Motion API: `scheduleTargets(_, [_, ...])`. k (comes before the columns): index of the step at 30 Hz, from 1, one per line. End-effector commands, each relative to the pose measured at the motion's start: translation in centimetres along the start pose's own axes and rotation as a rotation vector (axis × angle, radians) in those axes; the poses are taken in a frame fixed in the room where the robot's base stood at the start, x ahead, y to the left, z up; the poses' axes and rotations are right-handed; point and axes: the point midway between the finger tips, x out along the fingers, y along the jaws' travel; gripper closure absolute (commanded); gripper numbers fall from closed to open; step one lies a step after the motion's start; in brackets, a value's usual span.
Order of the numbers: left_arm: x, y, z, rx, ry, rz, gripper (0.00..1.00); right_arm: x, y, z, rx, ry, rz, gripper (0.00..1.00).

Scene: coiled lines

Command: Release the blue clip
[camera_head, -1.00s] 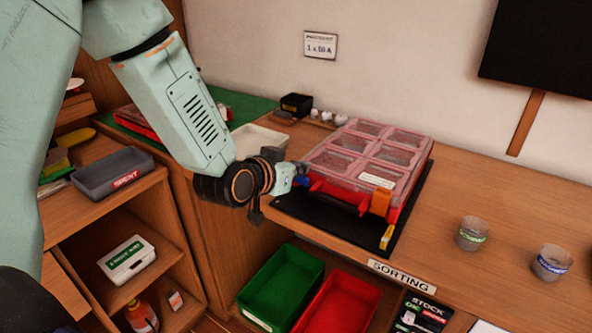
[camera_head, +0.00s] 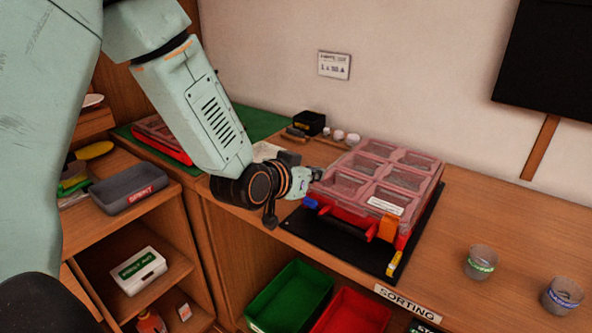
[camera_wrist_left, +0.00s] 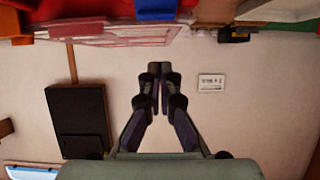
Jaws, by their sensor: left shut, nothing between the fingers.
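The blue clip (camera_head: 311,203) is on the left part of the front edge of a red organizer case with a clear lid (camera_head: 372,180). It also shows at the top of the left wrist view (camera_wrist_left: 156,11). I cannot tell whether the clip is latched. My left gripper (camera_head: 316,174) is shut and empty, just above and behind the clip at the case's left front corner. Its closed fingertips (camera_wrist_left: 160,72) appear apart from the clip in the wrist view. An orange clip (camera_head: 388,228) is at the right of the same front edge. My right gripper is not in view.
The case lies on a black mat (camera_head: 330,236), with a yellow piece (camera_head: 393,263) at its front edge. Two small cups (camera_head: 480,262) stand to the right. Green (camera_head: 290,297) and red bins (camera_head: 352,312) are below the bench edge. The bench right of the case is mostly clear.

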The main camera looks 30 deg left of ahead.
Motion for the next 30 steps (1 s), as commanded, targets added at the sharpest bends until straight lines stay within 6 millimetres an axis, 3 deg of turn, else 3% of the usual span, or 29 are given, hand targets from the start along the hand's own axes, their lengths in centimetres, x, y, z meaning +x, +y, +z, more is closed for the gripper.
scheduleTargets(5, [-3.5, 0.0, 0.2, -0.009, 0.001, 0.000, 1.00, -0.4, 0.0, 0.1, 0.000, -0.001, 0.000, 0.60])
scheduleTargets(12, [-6.5, -0.1, 0.4, -0.007, 0.001, -0.002, 1.00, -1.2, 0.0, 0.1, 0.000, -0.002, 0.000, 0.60])
scheduleTargets(19, [-7.9, -0.1, 0.6, -0.003, 0.001, -0.002, 1.00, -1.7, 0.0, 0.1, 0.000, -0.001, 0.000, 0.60])
scheduleTargets(30, [-8.0, 0.0, 0.6, 0.001, 0.001, 0.000, 1.00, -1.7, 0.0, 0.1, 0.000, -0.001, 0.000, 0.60])
